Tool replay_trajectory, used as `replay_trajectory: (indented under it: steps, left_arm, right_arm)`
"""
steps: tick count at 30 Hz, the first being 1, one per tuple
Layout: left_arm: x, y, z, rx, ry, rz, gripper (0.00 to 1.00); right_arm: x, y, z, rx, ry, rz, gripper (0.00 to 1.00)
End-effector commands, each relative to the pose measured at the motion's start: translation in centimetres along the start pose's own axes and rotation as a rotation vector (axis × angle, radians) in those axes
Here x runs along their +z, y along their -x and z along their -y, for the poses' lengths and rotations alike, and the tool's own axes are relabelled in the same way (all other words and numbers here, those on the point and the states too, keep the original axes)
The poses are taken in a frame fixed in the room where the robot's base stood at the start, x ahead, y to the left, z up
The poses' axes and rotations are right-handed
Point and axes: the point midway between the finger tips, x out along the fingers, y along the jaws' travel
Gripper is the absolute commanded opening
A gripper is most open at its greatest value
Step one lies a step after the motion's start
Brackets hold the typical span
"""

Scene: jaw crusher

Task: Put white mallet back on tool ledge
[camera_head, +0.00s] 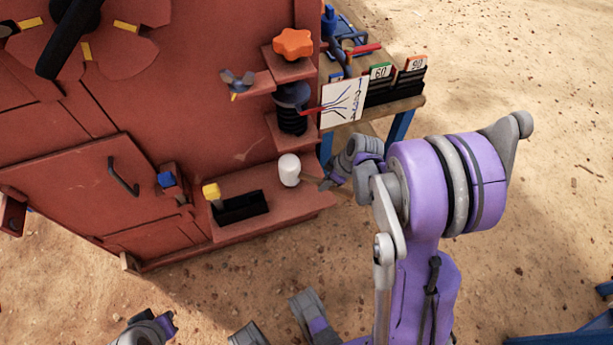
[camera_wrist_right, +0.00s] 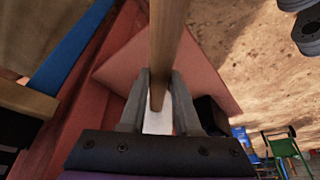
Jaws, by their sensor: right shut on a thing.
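The white mallet (camera_head: 289,170) has a white head and a wooden handle. My right gripper (camera_head: 334,180) is shut on its handle, from the right of the head. In the right wrist view the wooden handle (camera_wrist_right: 168,45) runs between the two grey fingers (camera_wrist_right: 158,100), with part of the white head below. The red tool ledge (camera_head: 290,208) juts from the machine's lower right. The head shows over the ledge's back right part; I cannot tell whether it touches. Grey and purple parts of mine show at the bottom edge; the left gripper's jaws cannot be made out.
Above are small shelves with an orange knob (camera_head: 292,43) and a black spring-like part (camera_head: 292,118). A white diagram card (camera_head: 343,101) and a bench (camera_head: 405,105) stand behind.

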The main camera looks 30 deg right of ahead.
Motion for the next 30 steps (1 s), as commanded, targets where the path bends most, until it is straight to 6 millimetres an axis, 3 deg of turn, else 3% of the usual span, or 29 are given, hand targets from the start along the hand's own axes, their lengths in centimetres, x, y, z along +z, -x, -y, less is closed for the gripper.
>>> replay_trajectory:
  steps: [3, 11, 16, 20, 29, 30]
  left_arm:
    - [0.0, -0.1, 0.0, 0.0, 0.0, 0.0, 0.0]
    - [0.1, -0.2, 0.0, 0.0, 0.0, 0.001, 0.0]
    - [0.1, -0.4, 0.0, 0.0, 0.0, 0.001, 0.0]
    - [0.3, -0.9, 0.0, 0.0, 0.0, 0.003, 0.0]
    - [0.4, -1.0, 0.0, 0.0, 0.0, 0.004, 0.0]
    - [0.3, -0.9, 0.0, 0.0, 0.0, 0.003, 0.0]
  right_arm:
    - [-1.6, -0.7, 0.0, 0.0, 0.002, -0.001, 0.0]
    - [-3.2, -1.3, 0.0, -0.001, 0.002, -0.001, 0.0]
    - [-5.8, -2.4, 0.0, 0.0, 0.002, -0.001, 0.0]
    - [-5.1, -3.8, 0.0, 0.001, -0.001, 0.0, 0.0]
    - [-5.0, -3.8, 0.0, 0.001, -0.001, 0.0, 0.0]
    - [-5.0, -3.8, 0.0, 0.001, -0.001, 0.001, 0.38]
